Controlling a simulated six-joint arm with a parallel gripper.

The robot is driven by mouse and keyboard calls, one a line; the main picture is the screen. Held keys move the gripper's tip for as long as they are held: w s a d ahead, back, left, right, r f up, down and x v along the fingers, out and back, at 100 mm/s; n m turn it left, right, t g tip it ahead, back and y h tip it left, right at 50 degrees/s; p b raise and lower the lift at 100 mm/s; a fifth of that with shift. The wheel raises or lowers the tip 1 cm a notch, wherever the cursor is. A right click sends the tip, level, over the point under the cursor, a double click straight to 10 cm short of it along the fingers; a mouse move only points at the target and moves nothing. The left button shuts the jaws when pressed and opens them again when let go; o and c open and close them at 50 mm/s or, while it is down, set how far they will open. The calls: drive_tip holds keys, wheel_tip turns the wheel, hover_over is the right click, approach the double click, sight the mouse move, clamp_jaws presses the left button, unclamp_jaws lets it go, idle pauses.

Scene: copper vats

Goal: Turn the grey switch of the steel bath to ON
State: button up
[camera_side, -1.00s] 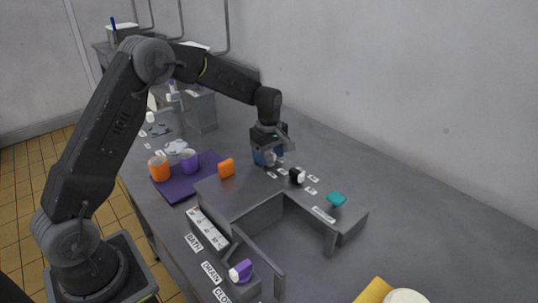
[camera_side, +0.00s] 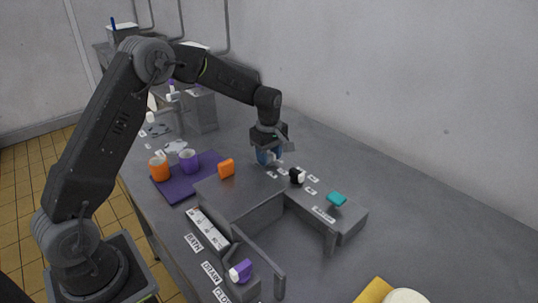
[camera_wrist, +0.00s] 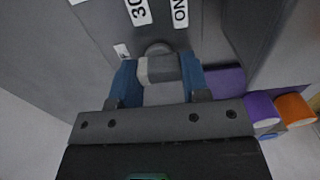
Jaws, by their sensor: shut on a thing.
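The grey switch (camera_wrist: 160,68) sits between the two blue fingertips of my gripper (camera_wrist: 158,82) in the wrist view, and the fingers are shut on it from both sides. A white ON label (camera_wrist: 180,13) lies beyond it to the upper right, and a label reading 30 (camera_wrist: 138,12) to the upper left. I cannot tell which label the switch points at. In the side view my gripper (camera_side: 268,155) points down at the back of the grey steel bath unit (camera_side: 240,192), and its fingers mostly hide the switch.
A black-and-white switch (camera_side: 297,176) and a teal knob (camera_side: 337,198) stand to the right. An orange knob (camera_side: 226,168) is left of my gripper. An orange cup (camera_side: 158,170) and a purple cup (camera_side: 188,160) stand on a purple mat (camera_side: 180,190). A purple knob (camera_side: 241,270) is in front.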

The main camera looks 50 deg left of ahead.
drive_tip(key=m, duration=0.8)
drive_tip(key=shift+m, duration=0.3)
drive_tip(key=m, duration=0.4)
drive_tip(key=shift+m, duration=0.3)
drive_tip(key=m, duration=0.4)
drive_tip(key=shift+m, duration=0.3)
drive_tip(key=o, duration=0.9)
